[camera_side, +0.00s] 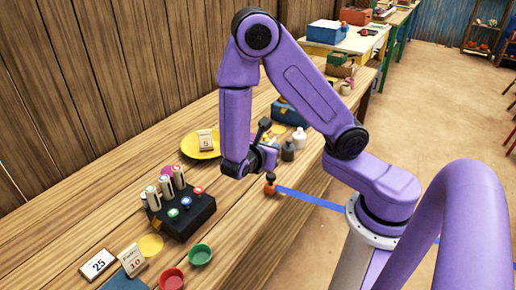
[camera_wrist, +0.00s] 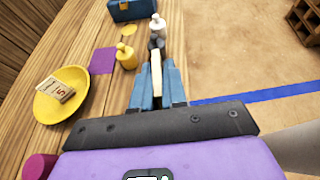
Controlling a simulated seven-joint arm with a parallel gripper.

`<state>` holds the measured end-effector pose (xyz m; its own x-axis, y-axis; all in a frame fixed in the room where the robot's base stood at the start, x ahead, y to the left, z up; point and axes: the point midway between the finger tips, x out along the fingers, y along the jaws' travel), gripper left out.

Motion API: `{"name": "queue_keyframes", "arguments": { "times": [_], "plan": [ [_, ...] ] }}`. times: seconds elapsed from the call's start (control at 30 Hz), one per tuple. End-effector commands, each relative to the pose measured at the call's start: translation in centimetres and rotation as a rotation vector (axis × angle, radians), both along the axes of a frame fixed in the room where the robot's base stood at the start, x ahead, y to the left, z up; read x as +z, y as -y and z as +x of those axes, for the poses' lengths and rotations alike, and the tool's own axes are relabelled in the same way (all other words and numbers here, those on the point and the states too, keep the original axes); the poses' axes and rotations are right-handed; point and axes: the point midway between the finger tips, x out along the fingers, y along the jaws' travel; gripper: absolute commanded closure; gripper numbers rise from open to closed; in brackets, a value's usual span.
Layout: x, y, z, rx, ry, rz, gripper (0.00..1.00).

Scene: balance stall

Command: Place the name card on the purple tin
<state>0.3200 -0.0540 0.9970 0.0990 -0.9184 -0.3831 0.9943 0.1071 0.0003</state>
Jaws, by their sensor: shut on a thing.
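My gripper (camera_wrist: 158,76) is shut on a thin pale beige piece (camera_wrist: 156,68), seen edge-on between the blue fingers; it looks like a card, but no writing shows. In the side view my gripper (camera_side: 267,160) is above the table, near its front edge. A magenta-purple tin (camera_wrist: 40,166) is partly cut off at the lower left of the wrist view. In the side view a magenta round top (camera_side: 168,170) shows behind the black rack. My gripper is well to the right of it.
A yellow plate (camera_side: 190,147) bears a card marked 5 (camera_side: 205,140). The black rack (camera_side: 182,216) holds several upright pieces. Dark (camera_side: 288,150) and white (camera_side: 299,137) bottles stand beyond my gripper. An orange bottle (camera_side: 270,188) stands below it. Red (camera_side: 172,279) and green (camera_side: 200,255) bowls are in front.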

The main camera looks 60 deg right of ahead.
Motion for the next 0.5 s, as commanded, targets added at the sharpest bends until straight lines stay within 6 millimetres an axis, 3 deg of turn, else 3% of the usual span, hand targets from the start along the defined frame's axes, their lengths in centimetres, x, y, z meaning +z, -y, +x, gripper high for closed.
{"name": "queue_keyframes", "arguments": {
  "times": [0.27, 0.37, 0.5],
  "plan": [
    [0.4, -0.5, -0.5, 0.007, 0.001, 0.000, 1.00],
    [0.4, -1.5, 1.0, 0.031, 0.002, 0.001, 1.00],
    [0.7, -4.1, 4.7, 0.093, 0.006, 0.003, 1.00]
  ]
}}
